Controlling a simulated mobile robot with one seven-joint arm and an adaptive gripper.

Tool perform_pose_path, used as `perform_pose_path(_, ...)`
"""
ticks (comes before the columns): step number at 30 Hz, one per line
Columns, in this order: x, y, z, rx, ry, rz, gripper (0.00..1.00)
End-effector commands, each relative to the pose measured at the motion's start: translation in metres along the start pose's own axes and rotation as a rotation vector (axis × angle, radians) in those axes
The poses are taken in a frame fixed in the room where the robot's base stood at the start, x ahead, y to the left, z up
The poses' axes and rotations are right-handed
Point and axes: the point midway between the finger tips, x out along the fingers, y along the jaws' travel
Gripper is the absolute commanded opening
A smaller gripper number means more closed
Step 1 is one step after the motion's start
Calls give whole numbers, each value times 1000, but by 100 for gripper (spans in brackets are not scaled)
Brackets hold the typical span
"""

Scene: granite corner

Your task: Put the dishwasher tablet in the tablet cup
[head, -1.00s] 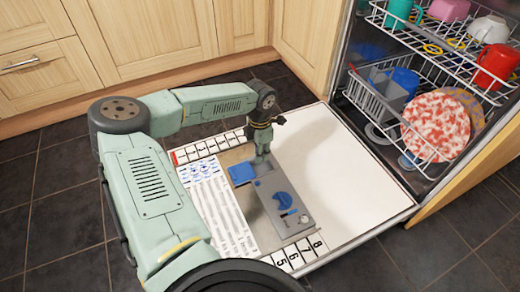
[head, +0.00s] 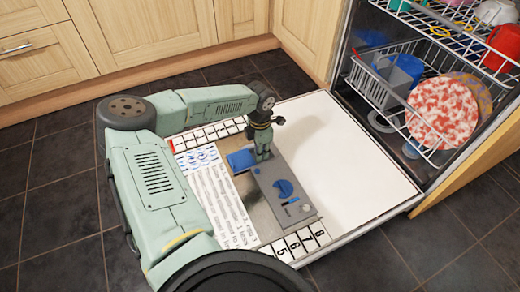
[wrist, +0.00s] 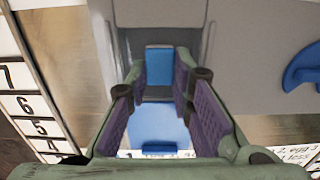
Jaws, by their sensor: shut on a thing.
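My gripper (wrist: 160,75) is shut on the blue dishwasher tablet (wrist: 159,65), which shows between the purple finger pads in the wrist view. The tablet is over or inside the grey recess of the tablet cup (wrist: 190,50); I cannot tell whether it touches the floor. The cup's blue lid (wrist: 158,125) stands open, below the tablet in the wrist view and left of the gripper in the head view (head: 240,160). In the head view my gripper (head: 263,156) points down at the far end of the grey dispenser (head: 295,211) and hides the tablet.
The dispenser has a blue dial (head: 284,188) and sits in the lowered dishwasher door (head: 350,165). Printed text and numbered strips lie around it. The racks (head: 385,100) with plates and cups are at the right. The door's right half is clear.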

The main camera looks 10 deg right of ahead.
Motion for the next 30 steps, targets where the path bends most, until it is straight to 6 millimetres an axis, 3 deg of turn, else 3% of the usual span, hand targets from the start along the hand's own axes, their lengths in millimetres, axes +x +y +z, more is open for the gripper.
perform_pose_path(5,0,0,0,0,0,0,6)
perform_pose_path(6,0,0,0,0,0,0,24)
perform_pose_path(16,0,0,0,0,0,0,44)
perform_pose_path(23,0,0,0,0,0,-1,44)
perform_pose_path(24,0,0,0,0,0,-1,38)
perform_pose_path(27,0,0,0,0,0,0,31)
perform_pose_path(30,0,0,0,0,0,0,29)
